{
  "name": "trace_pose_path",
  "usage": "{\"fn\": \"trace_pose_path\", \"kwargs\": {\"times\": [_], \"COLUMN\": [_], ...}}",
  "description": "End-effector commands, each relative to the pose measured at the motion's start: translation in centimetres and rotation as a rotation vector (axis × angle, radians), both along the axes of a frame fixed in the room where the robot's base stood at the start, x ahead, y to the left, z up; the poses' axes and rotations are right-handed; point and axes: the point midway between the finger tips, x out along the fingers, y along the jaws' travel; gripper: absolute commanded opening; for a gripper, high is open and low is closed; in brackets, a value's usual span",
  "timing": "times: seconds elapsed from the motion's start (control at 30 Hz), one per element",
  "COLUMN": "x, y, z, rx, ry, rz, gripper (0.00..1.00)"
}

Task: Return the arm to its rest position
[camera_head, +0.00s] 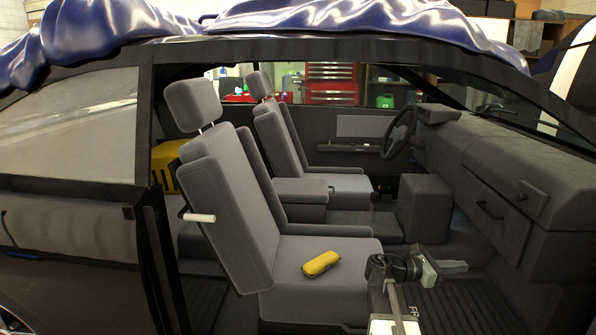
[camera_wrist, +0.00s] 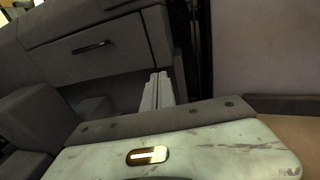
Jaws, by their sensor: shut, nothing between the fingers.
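My gripper (camera_head: 466,266) is in front of the passenger seat at the lower right of the head view, pointing right towards the dashboard side. Its fingers are together with nothing between them. In the wrist view, my gripper (camera_wrist: 158,80) shows as two pale fingers side by side beyond its worn pale-green housing. My arm is partly folded, rising from the bottom edge of the head view by the seat's front edge. Its lower part is cut off by the frame.
A yellow case (camera_head: 321,263) lies on the passenger seat cushion (camera_head: 350,251). The dashboard (camera_head: 455,165) with a handled glove box (camera_head: 490,209) is to the right; the glove box (camera_wrist: 97,47) also fills the wrist view's upper left. The door pillar (camera_head: 150,215) stands left.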

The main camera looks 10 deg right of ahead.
Motion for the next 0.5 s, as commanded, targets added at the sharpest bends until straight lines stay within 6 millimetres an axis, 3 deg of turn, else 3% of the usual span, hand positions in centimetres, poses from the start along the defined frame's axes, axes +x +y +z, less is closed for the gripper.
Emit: {"fn": "trace_pose_path", "kwargs": {"times": [0.27, 0.37, 0.5], "x": [2.6, 2.8, 2.0], "y": [10.2, 15.8, 25.2], "z": [-6.8, -10.7, -16.1], "rx": [0.313, 0.505, 0.816], "ry": [-0.217, -0.382, -0.648], "rz": [0.076, 0.043, -0.136], "gripper": [0.0, 0.0, 0.0]}}
